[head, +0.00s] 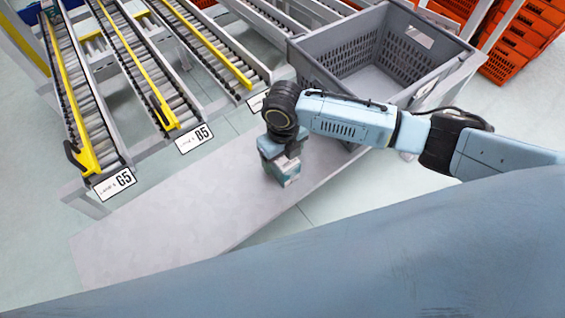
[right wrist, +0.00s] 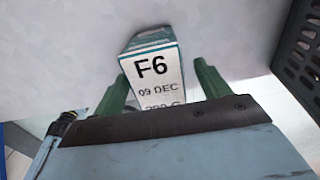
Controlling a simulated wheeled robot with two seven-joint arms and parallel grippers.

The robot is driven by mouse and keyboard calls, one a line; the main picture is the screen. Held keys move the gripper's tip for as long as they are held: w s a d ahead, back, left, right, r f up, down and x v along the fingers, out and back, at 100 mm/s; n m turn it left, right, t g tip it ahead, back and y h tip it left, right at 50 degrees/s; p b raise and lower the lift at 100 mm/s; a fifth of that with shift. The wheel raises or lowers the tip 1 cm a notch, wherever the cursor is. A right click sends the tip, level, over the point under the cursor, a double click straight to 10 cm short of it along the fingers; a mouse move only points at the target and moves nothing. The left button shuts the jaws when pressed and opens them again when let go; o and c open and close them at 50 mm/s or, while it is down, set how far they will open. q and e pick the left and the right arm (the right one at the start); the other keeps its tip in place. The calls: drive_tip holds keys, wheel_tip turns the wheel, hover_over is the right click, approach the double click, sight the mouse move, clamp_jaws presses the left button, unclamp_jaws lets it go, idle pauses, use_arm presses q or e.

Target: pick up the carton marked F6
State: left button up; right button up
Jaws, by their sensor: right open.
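The carton marked F6 (right wrist: 156,75) shows in the right wrist view, a small box with a white label reading F6 and 09 DEC and teal edges. It stands on the grey table, and its lower part is hidden behind my gripper body. My right gripper (right wrist: 162,85) is open, with one green finger on each side of the carton. In the head view the carton (head: 287,172) is partly hidden under my right gripper (head: 280,158). I cannot tell whether the fingers touch it. My left gripper is not in view.
A grey tote (head: 310,66) stands behind my right arm, close to the carton. Roller conveyors with yellow strips and signs G5 (head: 115,184) and 85 (head: 195,138) lie at the back left. Orange totes (head: 517,45) are stacked at the far right. The table's left part (head: 150,240) is clear.

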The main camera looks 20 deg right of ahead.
wheel_tip(320, 180, down, 3)
drive_tip(key=shift+s+a+f, duration=0.1)
drive_tip(key=shift+c, duration=0.2)
drive_tip(key=c, duration=1.2)
